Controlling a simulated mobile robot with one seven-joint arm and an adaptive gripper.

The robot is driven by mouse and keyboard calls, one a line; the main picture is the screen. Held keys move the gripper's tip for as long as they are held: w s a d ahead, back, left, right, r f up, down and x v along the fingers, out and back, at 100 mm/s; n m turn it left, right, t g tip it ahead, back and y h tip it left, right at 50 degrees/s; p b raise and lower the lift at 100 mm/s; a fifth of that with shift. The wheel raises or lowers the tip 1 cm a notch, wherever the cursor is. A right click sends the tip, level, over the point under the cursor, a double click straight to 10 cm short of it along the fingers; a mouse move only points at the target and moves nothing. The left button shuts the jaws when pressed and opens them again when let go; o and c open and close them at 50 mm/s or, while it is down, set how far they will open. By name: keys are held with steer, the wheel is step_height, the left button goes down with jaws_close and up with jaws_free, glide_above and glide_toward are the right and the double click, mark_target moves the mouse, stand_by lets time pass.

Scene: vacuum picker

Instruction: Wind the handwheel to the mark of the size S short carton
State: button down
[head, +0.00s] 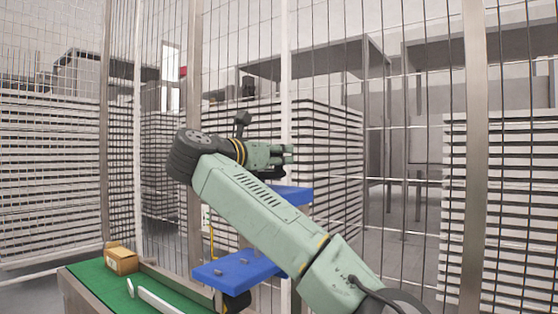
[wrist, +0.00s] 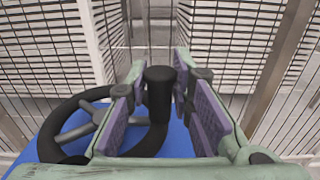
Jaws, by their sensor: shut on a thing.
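In the wrist view the black handwheel (wrist: 58,122) lies at the lower left, with a grey spoked hub, over a blue surface. Its upright black crank handle (wrist: 160,100) stands between the purple-padded fingers of my gripper (wrist: 159,75), which is shut on it. In the head view my gripper (head: 280,158) is above a blue plate, pointing right; the handwheel cannot be made out clearly there. A small brown carton (head: 122,260) sits on the green conveyor at the lower left. No size marks or pointer can be read in either view.
The green belt (head: 95,277) has a white guide rail (head: 158,300) along it. A lower blue plate (head: 236,271) is beside the belt's right end, and a higher blue plate (head: 291,195) is under my gripper. Wire mesh fencing stands behind, with stacked pallets (head: 330,140) beyond it.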

stand_by(0.3)
steer(key=c, duration=1.5)
jaws_free()
steer(key=v, duration=1.2)
